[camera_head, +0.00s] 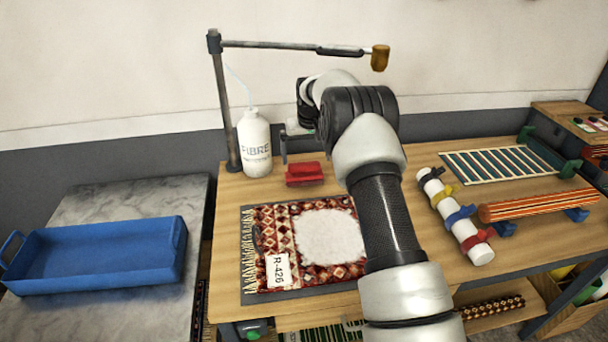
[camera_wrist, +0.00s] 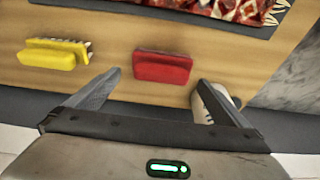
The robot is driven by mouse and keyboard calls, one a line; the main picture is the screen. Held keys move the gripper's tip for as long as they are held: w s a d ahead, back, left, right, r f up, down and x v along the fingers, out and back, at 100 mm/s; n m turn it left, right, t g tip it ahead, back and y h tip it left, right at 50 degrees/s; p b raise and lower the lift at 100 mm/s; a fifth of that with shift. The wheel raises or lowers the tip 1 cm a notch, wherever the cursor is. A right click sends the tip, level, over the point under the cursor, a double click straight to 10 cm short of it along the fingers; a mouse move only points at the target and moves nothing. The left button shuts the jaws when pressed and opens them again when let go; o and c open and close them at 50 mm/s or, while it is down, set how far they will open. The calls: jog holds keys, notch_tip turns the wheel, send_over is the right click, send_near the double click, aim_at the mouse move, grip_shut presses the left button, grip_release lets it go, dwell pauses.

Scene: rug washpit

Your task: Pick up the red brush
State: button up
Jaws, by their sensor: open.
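The red brush (camera_head: 304,174) lies on the wooden table behind the rug sample, just right of the white bottle. In the wrist view the red brush (camera_wrist: 162,68) shows between and just beyond the fingertips of my gripper (camera_wrist: 159,80). The fingers are spread on either side with nothing between them; I cannot tell their exact height above the table. In the head view my gripper (camera_head: 288,142) is behind the brush's place and partly hidden by my arm.
A yellow brush (camera_wrist: 52,54) lies left of the red one in the wrist view. The white bottle (camera_head: 255,145) stands close to the red brush, beside a post with an overhead arm (camera_head: 290,46). A patterned rug piece (camera_head: 275,225) lies in front. A blue tray (camera_head: 95,255) sits at left.

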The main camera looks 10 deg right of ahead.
aim_at(304, 164)
jog(key=shift+w+a+p+x, duration=0.15)
jog(key=shift+w+p+x, duration=0.05)
jog(key=shift+x, duration=1.3)
jog(key=shift+w+a+p+x, duration=0.1)
jog(key=shift+w+p+x, duration=0.1)
jog(key=shift+x, duration=1.25)
jog(key=shift+r, duration=0.1)
jog(key=shift+c, duration=0.4)
